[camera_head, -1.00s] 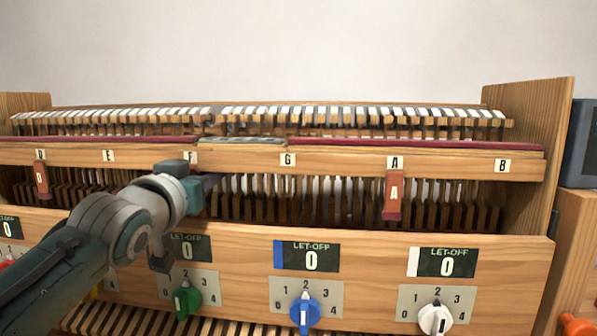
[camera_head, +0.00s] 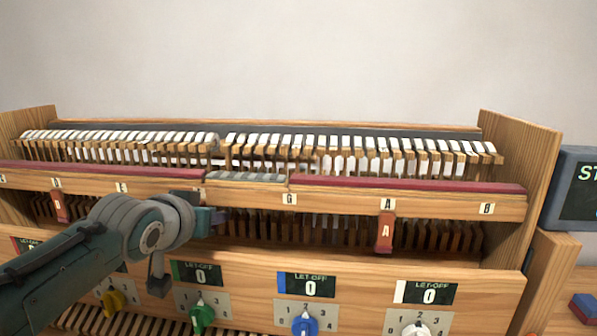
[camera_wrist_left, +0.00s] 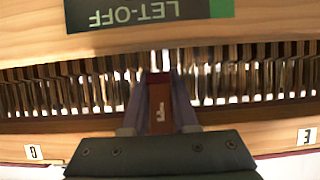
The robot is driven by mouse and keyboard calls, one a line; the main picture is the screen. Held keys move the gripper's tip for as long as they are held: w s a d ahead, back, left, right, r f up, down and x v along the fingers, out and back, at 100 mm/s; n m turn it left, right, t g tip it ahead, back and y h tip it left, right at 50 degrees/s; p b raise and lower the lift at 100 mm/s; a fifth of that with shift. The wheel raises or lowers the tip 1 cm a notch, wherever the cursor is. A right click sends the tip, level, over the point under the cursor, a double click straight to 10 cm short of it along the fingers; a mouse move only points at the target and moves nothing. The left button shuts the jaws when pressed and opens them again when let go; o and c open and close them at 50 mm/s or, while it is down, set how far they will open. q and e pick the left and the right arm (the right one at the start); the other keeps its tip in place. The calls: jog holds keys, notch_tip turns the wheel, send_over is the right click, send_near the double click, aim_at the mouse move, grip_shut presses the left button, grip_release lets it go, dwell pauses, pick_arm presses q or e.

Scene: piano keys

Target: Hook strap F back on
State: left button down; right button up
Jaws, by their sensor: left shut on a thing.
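Strap F (camera_wrist_left: 160,108) is a dark red-brown tab with a pale F on it. In the left wrist view it stands between the two purple-grey fingers of my left gripper (camera_wrist_left: 159,84), which are shut on it. In the head view my left gripper (camera_head: 214,217) is in front of the wooden rail (camera_head: 340,199), left of the G label, and hides strap F. Whether the strap's top touches the rail or a hook is hidden. Strap A (camera_head: 385,232) and strap D (camera_head: 60,206) hang from the rail. My right gripper is not in view.
Below the rail is a row of dark wooden slats (camera_head: 440,235). The front panel carries let-off displays (camera_head: 306,285) and coloured knobs, including a green one (camera_head: 201,318) below my gripper. A wooden side wall (camera_head: 505,190) closes the right end. A grey box (camera_head: 577,195) stands beyond it.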

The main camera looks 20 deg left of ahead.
pick_arm(q)
jog(key=g+p, duration=0.1)
jog(key=s+g+p, duration=0.1)
jog(key=g+h+p, duration=0.1)
jog(key=p, duration=0.1)
jog(key=shift+s+d+f+g, duration=0.2)
jog(key=shift+s+f+g, duration=0.15)
jog(key=shift+g, duration=0.05)
jog(key=shift+s+f+g, duration=0.15)
jog(key=shift+s+g, duration=0.05)
jog(key=shift+g, duration=0.2)
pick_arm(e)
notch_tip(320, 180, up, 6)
pick_arm(q)
jog(key=shift+f, duration=0.1)
jog(key=c, duration=0.7)
grip_release()
jog(key=shift+d+p, duration=0.1)
jog(key=shift+p, duration=0.2)
